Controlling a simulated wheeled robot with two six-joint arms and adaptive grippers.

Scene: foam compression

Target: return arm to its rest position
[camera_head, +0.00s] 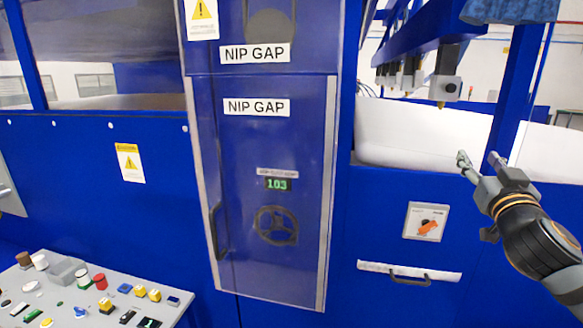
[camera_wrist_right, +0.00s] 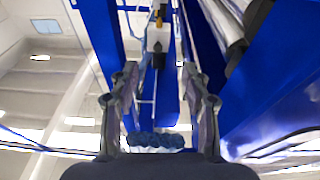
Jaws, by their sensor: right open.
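My right gripper (camera_head: 478,160) is in the right part of the head view, raised in front of the blue machine and the white foam. Its two fingers are apart with nothing between them. In the right wrist view the open fingers (camera_wrist_right: 160,78) frame a nozzle-like fitting (camera_wrist_right: 158,38) on the machine, seen beyond them. My left gripper is in neither view.
White foam (camera_head: 420,135) lies behind the blue frame. A control panel (camera_head: 85,283) with several buttons is at lower left.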

